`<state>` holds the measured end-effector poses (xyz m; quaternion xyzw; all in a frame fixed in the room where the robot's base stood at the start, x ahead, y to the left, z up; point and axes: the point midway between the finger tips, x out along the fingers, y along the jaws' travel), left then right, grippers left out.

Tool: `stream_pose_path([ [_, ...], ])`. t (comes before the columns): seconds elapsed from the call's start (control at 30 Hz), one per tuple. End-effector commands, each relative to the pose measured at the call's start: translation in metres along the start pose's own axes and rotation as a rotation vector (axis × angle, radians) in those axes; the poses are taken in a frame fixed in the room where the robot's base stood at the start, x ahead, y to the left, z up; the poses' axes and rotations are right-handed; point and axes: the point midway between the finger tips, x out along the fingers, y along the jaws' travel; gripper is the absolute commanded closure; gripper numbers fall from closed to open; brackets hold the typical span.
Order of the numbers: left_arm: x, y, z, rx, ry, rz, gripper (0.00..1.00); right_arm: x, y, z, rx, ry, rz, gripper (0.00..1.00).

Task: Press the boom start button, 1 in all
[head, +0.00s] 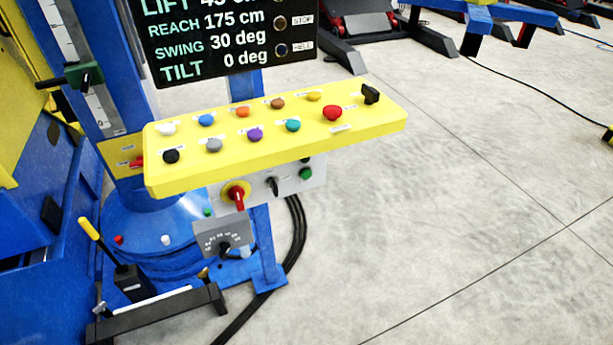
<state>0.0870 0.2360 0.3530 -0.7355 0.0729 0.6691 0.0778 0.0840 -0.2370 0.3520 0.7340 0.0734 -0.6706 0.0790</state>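A sloped yellow control panel (215,170) stands in the middle of the head view. Its back row has white (168,129), blue (206,120), orange (243,111), brown (278,103) and yellow (314,97) buttons. Its front row has black (171,156), grey (214,145), purple (255,134) and teal (293,125) buttons. The labels are too small to read, so I cannot tell which button is boom start. Neither gripper is in view.
A black display (230,40) above the panel reads reach 175 cm, swing 30 deg, tilt 0 deg. Below the panel is a grey box with a red switch (237,194) and green button (306,173). A yellow-handled lever (89,229) stands lower left.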

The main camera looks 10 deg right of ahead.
Motion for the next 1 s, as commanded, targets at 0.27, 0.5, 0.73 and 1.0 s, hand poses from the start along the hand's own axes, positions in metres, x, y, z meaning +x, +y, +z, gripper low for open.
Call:
stream_pose_path([
  [0.27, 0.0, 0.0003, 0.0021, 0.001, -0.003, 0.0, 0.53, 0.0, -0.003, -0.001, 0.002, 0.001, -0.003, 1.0],
  [0.5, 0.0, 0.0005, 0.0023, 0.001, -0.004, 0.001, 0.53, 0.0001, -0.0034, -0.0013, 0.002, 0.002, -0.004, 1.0],
  [0.73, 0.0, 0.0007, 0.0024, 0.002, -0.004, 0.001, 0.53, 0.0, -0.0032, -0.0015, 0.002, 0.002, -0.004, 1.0],
  [1.0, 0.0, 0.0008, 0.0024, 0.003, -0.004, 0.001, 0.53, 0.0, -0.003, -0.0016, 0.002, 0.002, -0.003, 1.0],
])
